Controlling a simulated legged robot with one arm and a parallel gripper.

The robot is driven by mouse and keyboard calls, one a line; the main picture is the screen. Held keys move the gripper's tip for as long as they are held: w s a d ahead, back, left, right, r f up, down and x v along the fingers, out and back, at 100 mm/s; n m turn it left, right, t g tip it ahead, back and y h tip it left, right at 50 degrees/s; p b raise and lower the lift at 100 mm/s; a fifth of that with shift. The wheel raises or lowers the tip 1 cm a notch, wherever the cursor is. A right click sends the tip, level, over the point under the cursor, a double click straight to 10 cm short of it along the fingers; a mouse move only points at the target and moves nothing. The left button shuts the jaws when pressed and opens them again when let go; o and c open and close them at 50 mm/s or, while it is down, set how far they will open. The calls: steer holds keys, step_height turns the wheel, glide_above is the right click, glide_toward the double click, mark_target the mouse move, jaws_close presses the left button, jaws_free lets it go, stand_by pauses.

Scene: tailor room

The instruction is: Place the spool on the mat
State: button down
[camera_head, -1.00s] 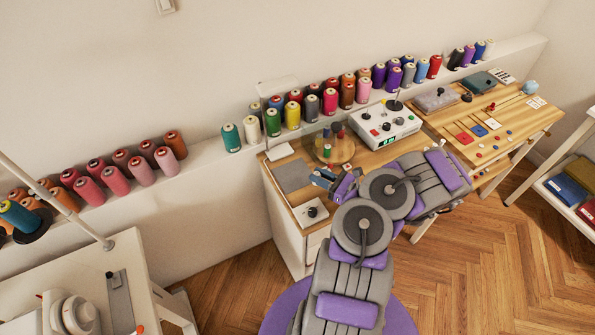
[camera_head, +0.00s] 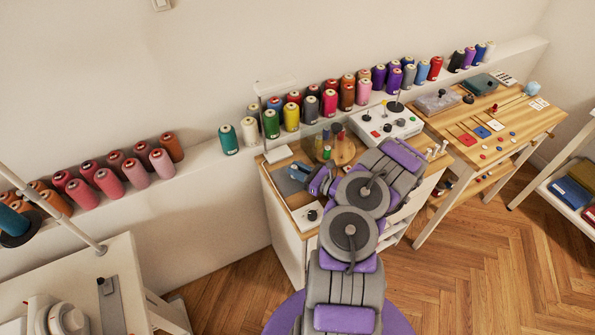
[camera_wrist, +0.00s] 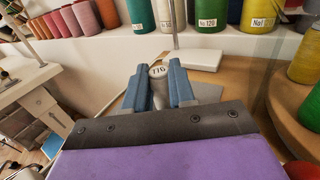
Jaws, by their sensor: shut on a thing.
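My gripper (camera_head: 304,172) shows at the end of the arm, by the grey mat (camera_head: 283,183) at the left end of the wooden worktop. In the wrist view my gripper (camera_wrist: 158,82) has its two blue fingers shut on a small spool (camera_wrist: 158,71). The grey mat (camera_wrist: 208,91) shows behind and right of the fingers. Whether the spool touches the mat cannot be told.
A round wooden stand (camera_head: 345,151) with small spools is right of the gripper. A white box with a black knob (camera_head: 308,215) sits at the worktop's front. A white control box (camera_head: 388,128) is farther right. Large thread cones (camera_head: 270,124) line the wall ledge behind.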

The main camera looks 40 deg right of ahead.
steer(key=shift+a, duration=0.45)
steer(key=c, duration=1.3)
jaws_free()
steer(key=o, duration=0.4)
steer(key=shift+d, duration=0.2)
steer(key=shift+c, duration=0.2)
steer(key=shift+f, duration=0.1)
